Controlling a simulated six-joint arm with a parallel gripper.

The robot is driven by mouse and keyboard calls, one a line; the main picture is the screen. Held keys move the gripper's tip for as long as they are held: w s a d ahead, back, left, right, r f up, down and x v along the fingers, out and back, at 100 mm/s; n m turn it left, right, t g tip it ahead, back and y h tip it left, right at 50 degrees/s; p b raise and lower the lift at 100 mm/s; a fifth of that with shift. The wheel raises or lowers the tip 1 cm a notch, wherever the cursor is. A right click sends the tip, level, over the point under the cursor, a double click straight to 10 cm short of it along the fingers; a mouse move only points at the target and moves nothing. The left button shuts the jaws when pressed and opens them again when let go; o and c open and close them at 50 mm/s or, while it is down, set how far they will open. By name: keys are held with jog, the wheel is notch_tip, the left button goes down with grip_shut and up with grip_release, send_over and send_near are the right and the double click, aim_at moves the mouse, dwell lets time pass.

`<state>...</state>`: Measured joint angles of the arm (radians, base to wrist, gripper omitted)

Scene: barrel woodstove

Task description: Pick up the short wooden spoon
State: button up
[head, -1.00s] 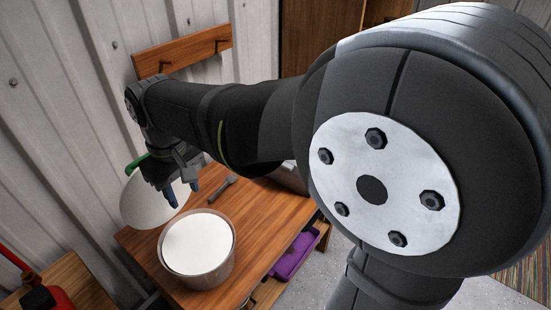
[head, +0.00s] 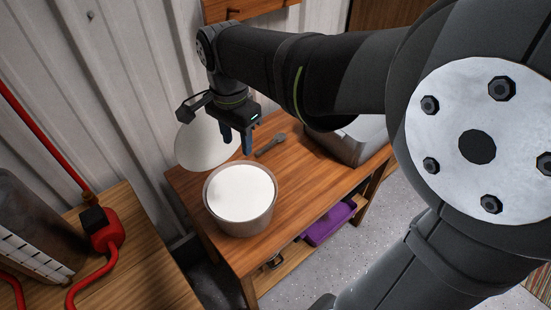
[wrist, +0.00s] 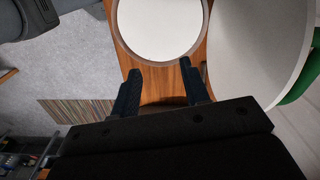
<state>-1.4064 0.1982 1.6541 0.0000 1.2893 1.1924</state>
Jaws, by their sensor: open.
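A short, dark grey-brown utensil with a wider end (head: 271,145) lies on the wooden table in the head view; it looks like the spoon, but its material is hard to tell. My gripper (head: 237,146) is open, pointing down above the table, behind the white-topped tub and just left of the utensil. Nothing shows between the fingers. In the wrist view my gripper (wrist: 160,66) has its two fingers apart, with the tub beyond the tips. The spoon cannot be made out clearly there.
The round white-topped tub (head: 240,193) stands near the table's front left. A white dome-like shade (head: 205,146) is left of my gripper. A grey metal bin (head: 352,140) stands on the right. A purple tray (head: 328,223) is below. Bare tabletop (head: 300,180) lies between tub and bin.

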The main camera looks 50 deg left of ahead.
jog(key=m, duration=0.2)
send_near(244, 189)
notch_tip(244, 189, down, 9)
jog(key=shift+r, duration=0.2)
grip_shut()
dwell(0.5)
